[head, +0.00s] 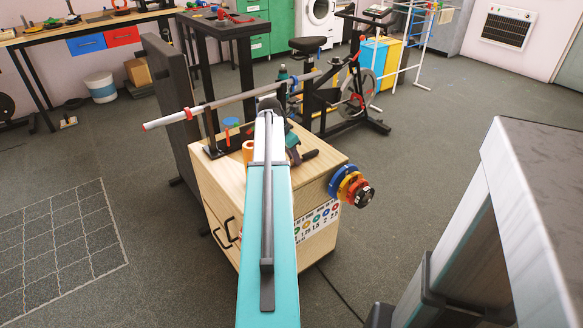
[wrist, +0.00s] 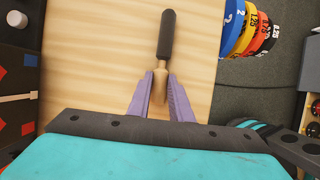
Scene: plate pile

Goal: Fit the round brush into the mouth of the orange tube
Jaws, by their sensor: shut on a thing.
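The round brush (wrist: 166,38) has a dark cylindrical head and a pale wooden handle. My gripper (wrist: 158,78) is shut on the handle between its purple fingers, with the dark head pointing away from it, over the wooden cabinet top. In the head view my gripper (head: 293,147) is partly behind my arm, and the dark brush head (head: 309,155) points right. An orange cylinder (head: 248,151), which looks like the orange tube, stands on the cabinet top just left of my arm. It is partly hidden by my arm, and its mouth is not clear. The wrist view does not show it.
The wooden cabinet (head: 230,190) carries a rack on its left and a blue disc on an orange stem (head: 231,123). A long grey bar (head: 240,98) crosses behind. Coloured weight plates (head: 347,186) stick out at the right side. The cabinet top near the brush is clear.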

